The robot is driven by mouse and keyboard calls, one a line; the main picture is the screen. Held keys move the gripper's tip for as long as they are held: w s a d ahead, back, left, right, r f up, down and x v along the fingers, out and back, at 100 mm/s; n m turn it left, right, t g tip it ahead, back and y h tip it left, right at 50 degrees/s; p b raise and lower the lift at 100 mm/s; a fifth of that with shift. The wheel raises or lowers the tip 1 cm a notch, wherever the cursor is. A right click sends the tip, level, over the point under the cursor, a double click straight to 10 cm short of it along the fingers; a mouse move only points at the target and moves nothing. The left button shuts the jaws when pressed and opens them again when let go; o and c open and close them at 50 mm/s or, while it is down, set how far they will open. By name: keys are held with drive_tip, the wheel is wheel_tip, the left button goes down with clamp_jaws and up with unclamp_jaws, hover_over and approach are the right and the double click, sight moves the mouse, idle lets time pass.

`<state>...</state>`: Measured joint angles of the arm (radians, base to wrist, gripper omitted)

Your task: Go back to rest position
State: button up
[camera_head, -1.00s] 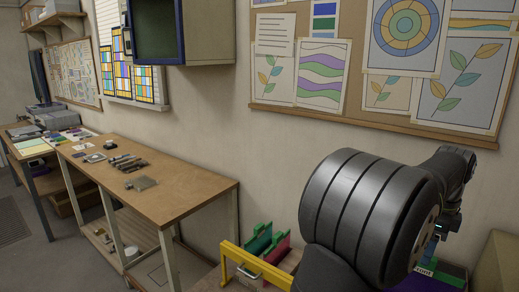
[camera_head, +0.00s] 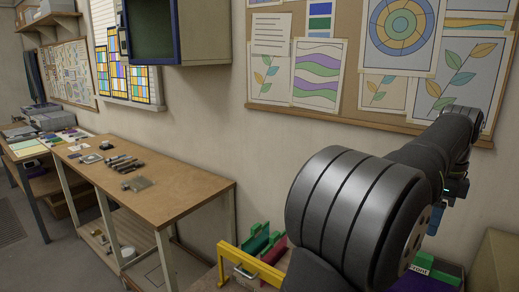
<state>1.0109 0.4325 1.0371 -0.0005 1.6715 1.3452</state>
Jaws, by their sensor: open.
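My arm fills the right side of the view, with a large dark ribbed joint in front. My gripper (camera_head: 435,221) is small and dark, hanging below the wrist at the far right, over the area of the bins. It is partly hidden behind my own arm joint, and its fingers are hard to make out. It is open, and I see nothing held in it.
A wooden worktable (camera_head: 190,200) with small tools stands at left. An open blue-edged cabinet (camera_head: 180,30) and a pinboard (camera_head: 300,112) are on the wall.

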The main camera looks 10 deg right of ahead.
wheel_tip(320, 180, up, 11)
idle(0.4)
drive_tip(key=o, duration=0.9)
drive_tip(key=shift+c, duration=0.2)
drive_tip(key=s+a+f+n, duration=0.3)
drive_tip(key=a+f+n, duration=0.8)
drive_tip(key=a+n, duration=0.55)
wheel_tip(320, 180, down, 10)
drive_tip(key=n, duration=0.1)
drive_tip(key=shift+w+d, duration=0.3)
drive_tip(key=shift+d, duration=0.15)
drive_tip(key=shift+n, duration=0.25)
wheel_tip(320, 180, up, 10)
drive_tip(key=shift+s+d, duration=0.2)
